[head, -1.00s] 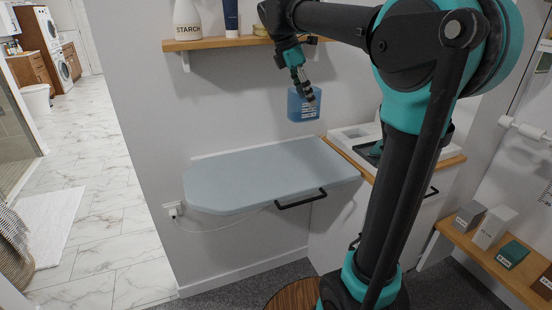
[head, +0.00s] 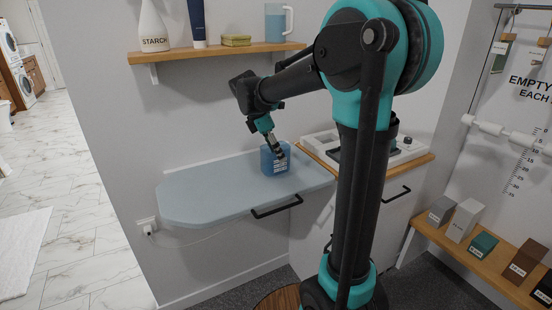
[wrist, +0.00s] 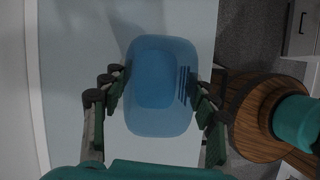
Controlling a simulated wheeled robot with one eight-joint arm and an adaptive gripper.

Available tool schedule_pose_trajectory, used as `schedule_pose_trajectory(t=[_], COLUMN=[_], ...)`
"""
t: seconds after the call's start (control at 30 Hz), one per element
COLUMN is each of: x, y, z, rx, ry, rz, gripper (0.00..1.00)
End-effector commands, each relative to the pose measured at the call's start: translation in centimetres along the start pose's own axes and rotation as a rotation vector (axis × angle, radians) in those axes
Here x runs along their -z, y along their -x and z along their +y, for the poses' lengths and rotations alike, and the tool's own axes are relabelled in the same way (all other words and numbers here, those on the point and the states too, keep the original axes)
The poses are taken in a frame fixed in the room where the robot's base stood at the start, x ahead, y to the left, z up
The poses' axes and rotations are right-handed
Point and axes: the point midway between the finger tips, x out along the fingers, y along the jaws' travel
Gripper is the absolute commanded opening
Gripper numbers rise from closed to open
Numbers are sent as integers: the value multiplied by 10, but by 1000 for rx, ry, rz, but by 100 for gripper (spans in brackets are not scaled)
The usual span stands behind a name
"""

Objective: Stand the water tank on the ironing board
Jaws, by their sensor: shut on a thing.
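The water tank (head: 271,161) is a translucent blue container with white lettering on its front. It is upright at the right part of the light blue ironing board (head: 205,190), which folds out from the wall. Its base appears at or very near the board's surface; I cannot tell if it bears on it. My gripper (head: 277,150) is shut on the tank from above. In the wrist view the tank (wrist: 160,88) sits between my two fingers, with the pale board (wrist: 80,60) beneath it.
A wooden shelf (head: 215,53) above holds a starch bottle (head: 153,28), a tube, a sponge and a jug (head: 277,22). A white counter unit (head: 405,150) stands right of the board. A black handle (head: 277,207) runs along the board's front edge. The board's left part is clear.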

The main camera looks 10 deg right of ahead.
Motion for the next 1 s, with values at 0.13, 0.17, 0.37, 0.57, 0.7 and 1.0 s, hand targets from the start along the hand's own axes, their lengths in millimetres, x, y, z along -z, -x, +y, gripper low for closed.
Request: schedule_pose_trajectory(t=[0.13, 0.17, 0.37, 0.57, 0.7, 1.0], x=[8, 9, 10, 11, 11, 11], y=[-18, -21, -25, -26, -27, -27], z=[1, 1, 0, 0, 0, 0], rx=[0, 0, 0, 0, 0, 0], ry=[0, 0, 0, 0, 0, 0], rz=[0, 0, 0, 0, 0, 0], gripper=[27, 27, 27, 27, 70, 80])
